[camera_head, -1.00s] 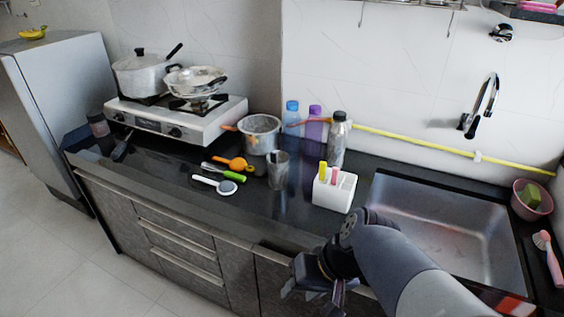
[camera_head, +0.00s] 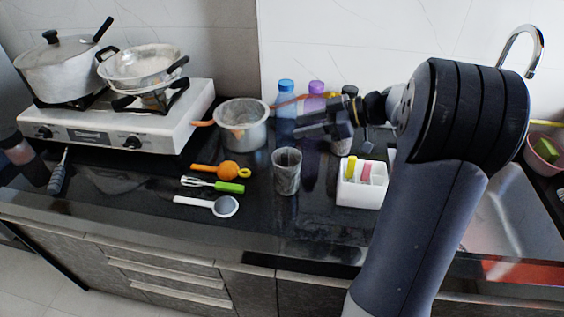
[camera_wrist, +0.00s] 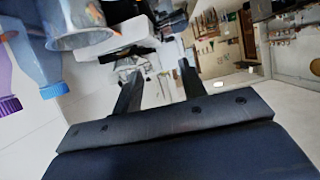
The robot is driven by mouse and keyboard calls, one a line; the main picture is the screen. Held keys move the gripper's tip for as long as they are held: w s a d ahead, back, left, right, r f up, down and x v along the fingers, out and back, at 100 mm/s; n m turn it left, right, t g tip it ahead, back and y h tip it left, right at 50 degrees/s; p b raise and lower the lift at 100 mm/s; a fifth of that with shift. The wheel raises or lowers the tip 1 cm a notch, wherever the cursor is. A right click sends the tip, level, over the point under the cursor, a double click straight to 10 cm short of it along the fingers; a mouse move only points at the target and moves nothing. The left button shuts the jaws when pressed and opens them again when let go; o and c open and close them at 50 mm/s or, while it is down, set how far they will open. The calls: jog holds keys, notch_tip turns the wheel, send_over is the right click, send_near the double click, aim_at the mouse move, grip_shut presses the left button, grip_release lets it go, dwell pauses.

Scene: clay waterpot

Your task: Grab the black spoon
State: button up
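A dark utensil (camera_head: 57,176) with a thin metallic rod lies on the black counter at the far left, in front of the stove. It is the nearest match to a black spoon, but its shape is too small to be sure. My gripper (camera_head: 306,126) is raised over the counter behind the grey cup, pointing left, well to the right of that utensil. In the wrist view my gripper (camera_wrist: 161,72) has its two fingers apart with nothing between them. The dark utensil cannot be made out there.
A grey cup (camera_head: 286,172), metal pot (camera_head: 242,124), bottles and white holder (camera_head: 362,193) stand near my arm. The stove (camera_head: 120,120) is at back left.

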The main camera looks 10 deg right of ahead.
notch_tip(320, 180, down, 7)
jog(key=s, duration=0.1)
jog(key=p+x, duration=0.2)
jog(key=x, duration=0.5)
jog(key=shift+a+f, duration=0.25)
jog(key=shift+a, duration=0.05)
